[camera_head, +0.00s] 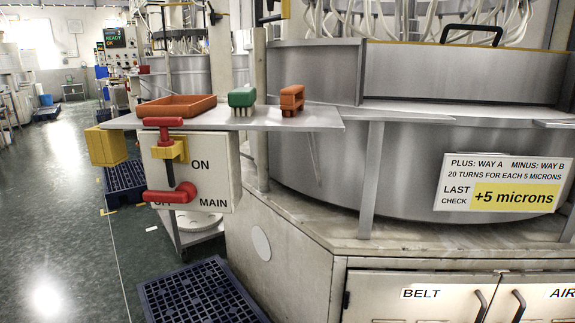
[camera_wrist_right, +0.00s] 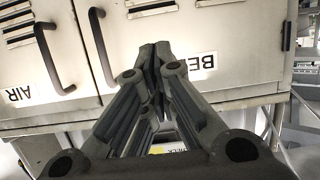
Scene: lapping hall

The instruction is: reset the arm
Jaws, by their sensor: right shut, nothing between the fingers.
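My right gripper (camera_wrist_right: 152,62) shows in the right wrist view with its dark fingers together. Nothing is between them. It points toward the grey cabinet front, where the BELT door (camera_wrist_right: 200,45) and the AIR door (camera_wrist_right: 45,70) with their dark handles are seen upside down. I cannot tell whether the fingertips touch the cabinet. Neither gripper is visible in the head view.
In the head view a shelf (camera_head: 325,118) carries an orange tray (camera_head: 177,105), a green brush (camera_head: 242,98) and an orange brush (camera_head: 292,99). A switch box (camera_head: 218,182) with a red handle hangs below. A dark grate (camera_head: 200,295) lies on the floor. Open floor extends left.

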